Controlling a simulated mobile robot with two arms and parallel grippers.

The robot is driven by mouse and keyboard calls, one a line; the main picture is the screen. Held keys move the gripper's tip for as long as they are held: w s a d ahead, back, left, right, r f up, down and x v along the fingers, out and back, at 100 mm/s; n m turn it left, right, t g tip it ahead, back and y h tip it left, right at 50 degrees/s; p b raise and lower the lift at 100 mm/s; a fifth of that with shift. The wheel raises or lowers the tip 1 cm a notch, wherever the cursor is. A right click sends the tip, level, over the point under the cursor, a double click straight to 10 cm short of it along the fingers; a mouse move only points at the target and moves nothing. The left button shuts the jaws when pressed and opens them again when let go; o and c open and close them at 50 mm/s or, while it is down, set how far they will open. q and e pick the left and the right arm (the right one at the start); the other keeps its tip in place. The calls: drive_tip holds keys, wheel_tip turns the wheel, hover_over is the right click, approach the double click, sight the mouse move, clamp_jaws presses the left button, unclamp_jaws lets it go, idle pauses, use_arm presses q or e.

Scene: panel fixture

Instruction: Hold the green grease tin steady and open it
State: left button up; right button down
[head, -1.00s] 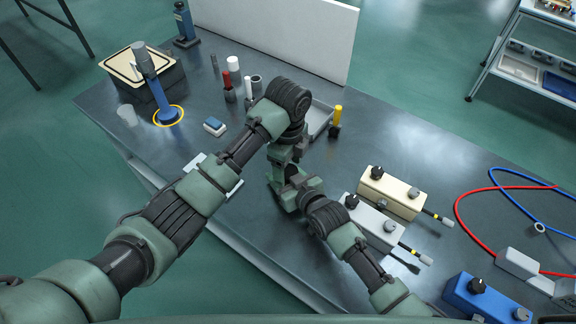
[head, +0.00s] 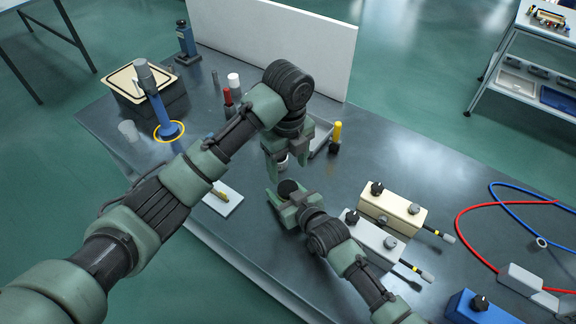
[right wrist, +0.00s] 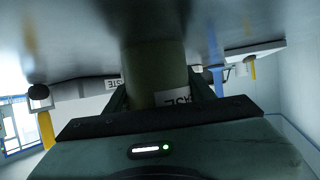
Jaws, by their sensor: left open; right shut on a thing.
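The grease tin (right wrist: 157,72) is a dark green cylinder with a partly visible white label in the right wrist view, between the fingers of my right gripper (right wrist: 160,98). In the head view my right gripper (head: 288,197) is shut around it, and its round dark top (head: 288,186) shows. My left gripper (head: 284,166) is open, pointing down just behind and above the tin, apart from it.
A white pad (head: 226,206) with a small brass-coloured thing lies left of the tin. Cream (head: 393,214) and grey (head: 371,238) boxes with knobs stand close on the right. Cylinders and a tray (head: 322,137) stand behind. My left arm hides part of the bench.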

sight(288, 188)
use_arm(q)
drive_tip(key=shift+a+m, duration=0.1)
drive_tip(key=shift+m, duration=0.3)
drive_tip(key=shift+s+f, duration=0.1)
drive_tip(key=shift+f, duration=0.25)
wheel_tip(288, 188, down, 7)
drive_tip(key=shift+r, duration=0.1)
clamp_jaws()
drive_tip(key=n, duration=0.6)
drive_tip(key=shift+n, duration=0.4)
